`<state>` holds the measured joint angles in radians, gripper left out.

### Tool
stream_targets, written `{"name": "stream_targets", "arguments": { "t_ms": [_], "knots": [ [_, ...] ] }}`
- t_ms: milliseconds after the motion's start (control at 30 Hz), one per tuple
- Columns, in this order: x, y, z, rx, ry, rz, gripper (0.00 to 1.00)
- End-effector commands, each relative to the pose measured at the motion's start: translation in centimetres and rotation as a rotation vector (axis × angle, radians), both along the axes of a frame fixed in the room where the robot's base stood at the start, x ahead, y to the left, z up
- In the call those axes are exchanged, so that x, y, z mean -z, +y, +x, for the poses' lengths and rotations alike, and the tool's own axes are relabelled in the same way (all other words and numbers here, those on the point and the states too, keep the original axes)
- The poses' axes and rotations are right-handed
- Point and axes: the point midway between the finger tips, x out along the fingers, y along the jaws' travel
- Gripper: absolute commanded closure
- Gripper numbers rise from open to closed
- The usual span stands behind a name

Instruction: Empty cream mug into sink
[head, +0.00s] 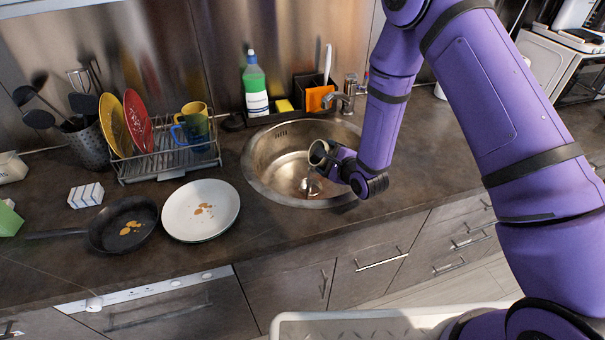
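The cream mug (318,152) is at the end of my arm, over the round metal sink (268,172). It looks tilted, with its dark opening showing toward the left. My gripper (332,160) is at the mug's right side and appears shut on it; the fingers are small and partly hidden by the mug and wrist. The sink's drain (309,187) shows below the mug. I cannot tell whether anything is left inside the mug.
A green soap bottle (255,85) and a caddy with an orange cloth (319,98) are behind. A dish rack (165,155), white plate (200,210) and frying pan (122,225) lie left.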

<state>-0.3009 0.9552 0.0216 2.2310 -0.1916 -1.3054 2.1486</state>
Motion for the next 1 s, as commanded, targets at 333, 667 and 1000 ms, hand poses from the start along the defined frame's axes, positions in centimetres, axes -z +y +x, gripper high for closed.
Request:
{"name": "stream_targets", "arguments": {
  "t_ms": [333,667,1000],
  "knots": [
    [-0.26,0.09,0.0,0.001,-0.015,-0.04,0.66],
    [-0.47,0.15,-0.02,0.001,-0.027,-0.078,0.66],
    [-0.67,0.26,-0.06,0.0,-0.04,-0.117,0.66]
  ]
}}
